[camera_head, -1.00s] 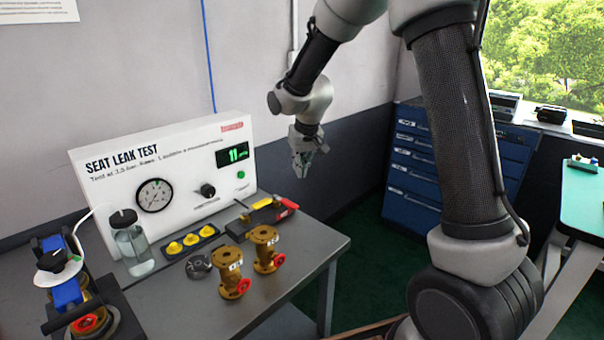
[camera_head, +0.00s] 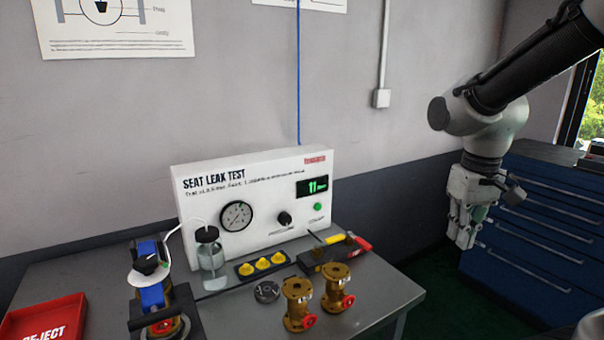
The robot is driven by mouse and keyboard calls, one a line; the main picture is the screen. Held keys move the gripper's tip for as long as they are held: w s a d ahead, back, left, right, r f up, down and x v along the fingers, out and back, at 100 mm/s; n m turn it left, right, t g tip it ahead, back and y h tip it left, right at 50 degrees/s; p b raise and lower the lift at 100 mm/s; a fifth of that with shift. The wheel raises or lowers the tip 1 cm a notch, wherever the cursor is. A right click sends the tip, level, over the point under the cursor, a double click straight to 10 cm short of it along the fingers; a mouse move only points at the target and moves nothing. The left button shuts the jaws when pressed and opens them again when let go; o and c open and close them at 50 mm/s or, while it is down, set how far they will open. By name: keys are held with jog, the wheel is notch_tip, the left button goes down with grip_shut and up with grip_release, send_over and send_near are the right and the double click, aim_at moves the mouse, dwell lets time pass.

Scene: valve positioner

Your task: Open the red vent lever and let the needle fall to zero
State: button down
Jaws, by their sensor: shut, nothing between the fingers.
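The white SEAT LEAK TEST panel (camera_head: 260,220) stands at the back of the grey table. Its round dial gauge (camera_head: 236,216) has a dark needle, too small to read surely. The green display (camera_head: 312,187) reads about 11. No red vent lever can be told for certain; a red handwheel (camera_head: 162,327) sits low on the blue-and-black clamp fixture (camera_head: 150,292) at the front left, partly cut off by the frame. My gripper (camera_head: 462,238) is shut and empty, pointing down in the air right of the panel, far from the fixture.
Two brass valves (camera_head: 298,300) with red handwheels stand at the table's front. A red REJECT tray (camera_head: 45,318) is at left; blue drawers (camera_head: 540,245) stand at right.

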jog(key=s+d+r+m+t, duration=0.1)
jog(key=s+d+r+t, duration=0.2)
jog(key=s+r, duration=0.3)
jog(key=s+d, duration=0.1)
jog(key=s, duration=0.3)
jog(key=shift+s+d+r+m+t, duration=0.2)
jog(key=shift+d+m+t, duration=0.1)
jog(key=shift+m, duration=0.1)
dwell(1.1)
